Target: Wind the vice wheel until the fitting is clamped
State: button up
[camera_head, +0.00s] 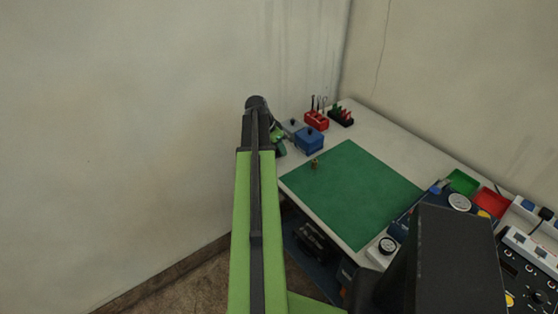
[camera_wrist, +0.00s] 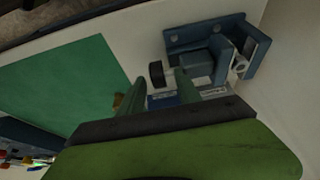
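The blue vice (camera_wrist: 192,38) stands on the pale bench in the wrist view. Its dark wheel (camera_wrist: 156,73) sits on a short shaft at the vice's left side. A pale round fitting (camera_wrist: 240,66) lies between the upright jaws; I cannot tell whether both jaws touch it. My gripper (camera_wrist: 160,80) is open, its two green fingers apart, with the wheel showing between the fingertips. Gaps show beside the wheel, and I cannot tell its depth relative to the tips. In the head view my gripper (camera_head: 278,139) is at the bench's left corner, partly hidden by my arm.
A green mat (camera_head: 355,190) covers the bench middle, with a small brass piece (camera_head: 315,163) on it. Red (camera_head: 317,121) and black (camera_head: 341,117) tool holders stand behind. The wall is close on the left.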

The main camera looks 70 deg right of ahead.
jog(key=shift+d+f, duration=0.15)
jog(key=shift+f, duration=0.35)
jog(key=shift+s+r, duration=0.1)
jog(key=shift+r, duration=0.05)
grip_shut()
jog(key=shift+a, duration=0.2)
jog(key=shift+d, duration=0.3)
jog(key=shift+d+r+p, duration=0.1)
jog(key=shift+p, duration=0.3)
